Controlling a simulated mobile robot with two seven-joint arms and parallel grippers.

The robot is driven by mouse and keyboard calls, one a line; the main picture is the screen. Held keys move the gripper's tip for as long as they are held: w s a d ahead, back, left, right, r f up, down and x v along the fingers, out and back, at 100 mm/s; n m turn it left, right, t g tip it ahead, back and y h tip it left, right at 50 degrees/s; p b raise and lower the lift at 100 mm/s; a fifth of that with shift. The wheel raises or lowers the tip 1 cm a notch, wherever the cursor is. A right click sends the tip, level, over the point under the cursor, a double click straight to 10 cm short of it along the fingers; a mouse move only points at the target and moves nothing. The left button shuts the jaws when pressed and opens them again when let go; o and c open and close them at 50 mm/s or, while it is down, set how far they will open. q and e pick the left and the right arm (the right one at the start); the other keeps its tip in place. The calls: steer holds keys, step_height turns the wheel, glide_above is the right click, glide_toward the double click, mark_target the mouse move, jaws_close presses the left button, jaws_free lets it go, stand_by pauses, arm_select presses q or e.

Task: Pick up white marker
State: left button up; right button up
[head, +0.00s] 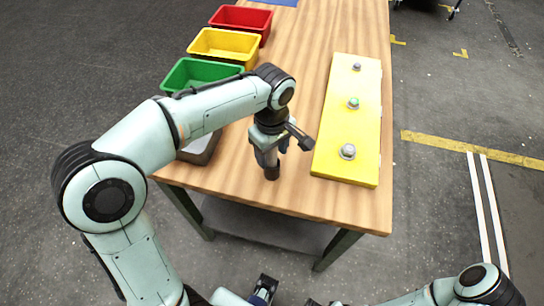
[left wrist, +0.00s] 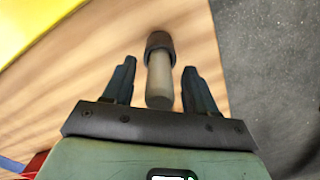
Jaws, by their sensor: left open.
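The white marker (left wrist: 160,82) has a pale round body and a dark brown end. In the left wrist view it lies between my two fingers, with a gap on each side. In the head view its dark end (head: 271,173) shows at the near part of the table, below my left gripper (head: 271,158). The gripper mostly hides the pale body there. My left gripper is open, pointing down, with its fingers (left wrist: 160,66) on either side of the marker.
The wooden table (head: 300,75) holds a yellow board (head: 342,125) with several round fittings, right of the gripper. Green (head: 196,73), yellow (head: 224,45) and red (head: 241,19) bins line the left edge. A dark tray (head: 199,150) sits behind my arm. Bare wood lies between.

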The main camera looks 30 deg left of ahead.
arm_select(q)
jaws_close()
